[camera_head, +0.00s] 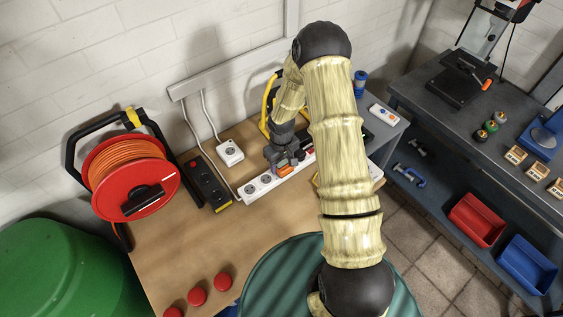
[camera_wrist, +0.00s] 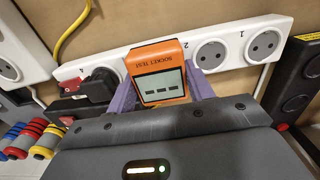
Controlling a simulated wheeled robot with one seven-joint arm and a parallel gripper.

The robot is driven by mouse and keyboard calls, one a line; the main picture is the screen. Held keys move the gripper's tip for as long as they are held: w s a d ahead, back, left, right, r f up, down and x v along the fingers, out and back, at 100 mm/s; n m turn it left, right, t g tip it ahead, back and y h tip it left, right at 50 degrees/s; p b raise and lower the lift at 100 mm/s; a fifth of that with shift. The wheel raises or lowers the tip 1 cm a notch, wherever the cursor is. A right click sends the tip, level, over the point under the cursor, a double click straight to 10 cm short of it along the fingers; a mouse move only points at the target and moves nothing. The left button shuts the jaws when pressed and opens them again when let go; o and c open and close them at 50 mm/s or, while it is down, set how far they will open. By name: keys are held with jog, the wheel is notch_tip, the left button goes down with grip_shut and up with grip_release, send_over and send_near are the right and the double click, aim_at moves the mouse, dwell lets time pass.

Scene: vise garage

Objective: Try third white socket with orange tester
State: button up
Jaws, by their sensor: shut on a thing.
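The white socket strip (camera_head: 246,195) lies on the wooden bench and crosses the wrist view (camera_wrist: 115,60). The wrist view shows open sockets by the numbers 1 (camera_wrist: 265,45) and 2 (camera_wrist: 211,55). A dark red and black plug (camera_wrist: 98,84) covers the socket by number 4. My gripper (camera_head: 284,155) is shut on the orange tester (camera_wrist: 157,72), its purple fingers on both sides. The tester, marked SOCKET TEST, shows three dashes. It sits between sockets 2 and 4 and hides the third socket. Whether it is fully seated cannot be told.
A black socket strip (camera_head: 207,184) and a small white socket box (camera_head: 230,152) lie left of the white strip. A red cable reel (camera_head: 130,170) stands further left. Bare bench (camera_head: 170,240) lies between.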

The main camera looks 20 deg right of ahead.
jog(key=shift+f, duration=0.2)
jog(key=o, duration=1.5)
jog(key=shift+r, duration=0.1)
notch_tip(320, 180, up, 17)
jog(key=b, duration=0.3)
jog(key=shift+r, duration=0.15)
jog(key=s+r+m+t, duration=0.1)
jog(key=s+r+m, duration=0.1)
jog(key=s, duration=0.6)
jog(key=s+r+m+t, duration=0.1)
jog(key=s+r+m, duration=0.1)
jog(key=s, duration=0.7)
jog(key=shift+r+m+t, duration=0.3)
jog(key=shift+r, duration=0.35)
